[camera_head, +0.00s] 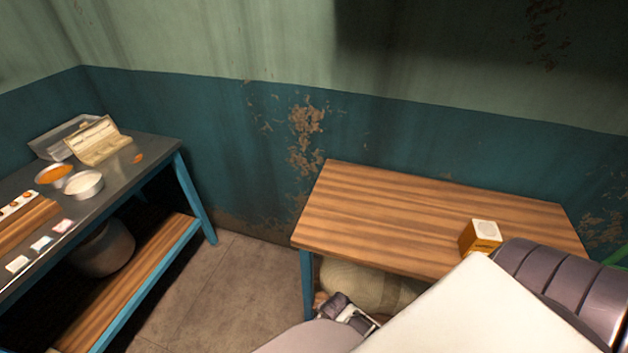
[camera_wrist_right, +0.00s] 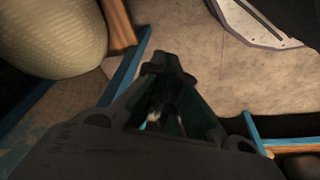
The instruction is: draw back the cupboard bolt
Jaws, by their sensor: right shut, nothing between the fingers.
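No cupboard and no bolt can be made out in either view. My right gripper (camera_wrist_right: 168,68) shows in the right wrist view with its dark fingers drawn together at the tips, shut and empty. It hangs over the bare floor, beside a blue table leg (camera_wrist_right: 128,78). In the head view, large pale links of my arm cover the lower right and hide part of the wooden table (camera_head: 405,213). My left gripper is not in view.
A small orange box (camera_head: 480,237) stands on the wooden table. A pale rounded sack (camera_head: 365,285) sits beneath it. At left, a dark workbench (camera_head: 150,147) holds bowls and an open case. Floor (camera_head: 230,285) between the tables is clear.

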